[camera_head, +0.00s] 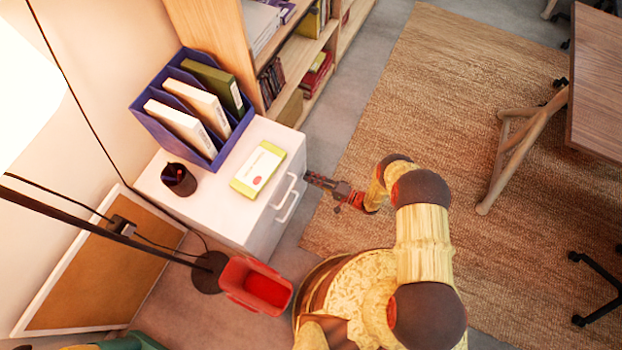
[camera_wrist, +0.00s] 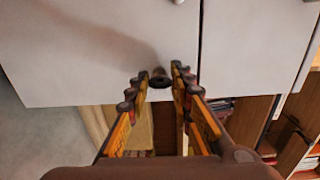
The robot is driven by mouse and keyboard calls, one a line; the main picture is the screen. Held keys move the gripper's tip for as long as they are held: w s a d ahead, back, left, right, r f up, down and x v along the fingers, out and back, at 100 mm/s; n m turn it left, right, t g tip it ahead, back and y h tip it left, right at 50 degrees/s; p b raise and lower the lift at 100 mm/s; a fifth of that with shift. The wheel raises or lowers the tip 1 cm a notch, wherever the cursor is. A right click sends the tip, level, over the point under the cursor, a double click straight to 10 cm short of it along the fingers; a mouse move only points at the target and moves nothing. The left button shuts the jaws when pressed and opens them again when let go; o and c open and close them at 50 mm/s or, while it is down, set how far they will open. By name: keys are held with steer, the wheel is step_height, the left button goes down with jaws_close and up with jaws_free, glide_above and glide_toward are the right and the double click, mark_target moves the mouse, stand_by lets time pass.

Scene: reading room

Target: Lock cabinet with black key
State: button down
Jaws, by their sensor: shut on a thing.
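The white cabinet (camera_head: 268,225) stands at the left in the head view, with pale handles on its front. Its white front (camera_wrist: 90,50) fills the upper part of the wrist view. My gripper (camera_head: 312,178) reaches toward this front near its upper right corner. In the wrist view my gripper (camera_wrist: 160,82) is shut on a small dark round piece, the black key (camera_wrist: 160,77), between its fingertips. The key's far end is hidden, so I cannot tell whether it sits in a lock. In the head view the key is too small to make out.
On the cabinet are a blue file holder (camera_head: 205,150), a yellow-white box (camera_head: 258,168) and a dark pen cup (camera_head: 178,180). A red bin (camera_head: 256,284) stands on the floor near the cabinet. A bookshelf (camera_head: 290,70) is behind. The woven rug (camera_head: 420,110) is mostly clear.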

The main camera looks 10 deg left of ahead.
steer(key=shift+s+n, duration=0.1)
steer(key=shift+n, duration=0.2)
steer(key=shift+f, duration=0.1)
steer(key=c, duration=1.6)
jaws_free()
steer(key=shift+o, duration=0.2)
steer(key=v, duration=1.2)
